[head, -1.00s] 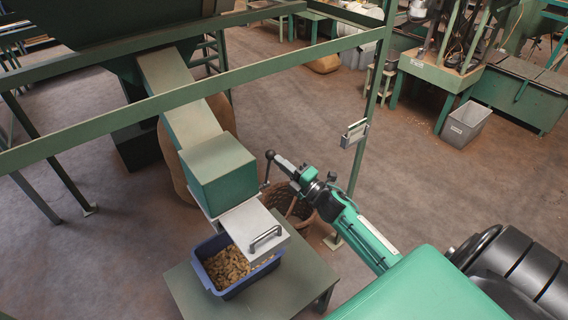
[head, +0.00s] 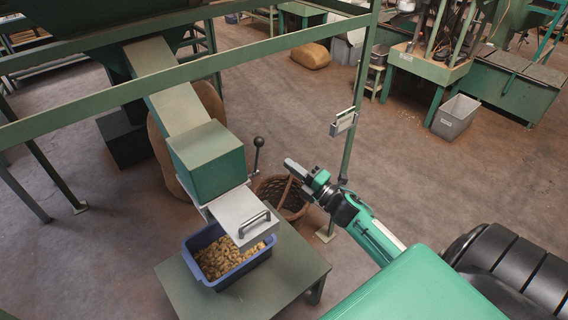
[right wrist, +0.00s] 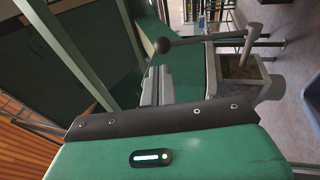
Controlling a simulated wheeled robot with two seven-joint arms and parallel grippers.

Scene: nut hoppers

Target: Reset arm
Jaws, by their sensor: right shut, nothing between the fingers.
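My right gripper (head: 290,165) comes in from the right in the head view. Its fingers are shut with nothing between them. It is right of a lever with a black ball knob (head: 258,142), apart from it, beside the green hopper chute (head: 205,155). In the right wrist view the closed grey fingers (right wrist: 158,86) point away from the camera, and the black knob (right wrist: 161,45) shows beyond their tips. My left gripper is not in view.
A blue bin (head: 196,266) of nuts stands on a green table (head: 295,265), below a grey plate with a handle (head: 240,212). A wicker basket (head: 290,205) stands behind the table. A green post (head: 357,110) rises close to my right arm.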

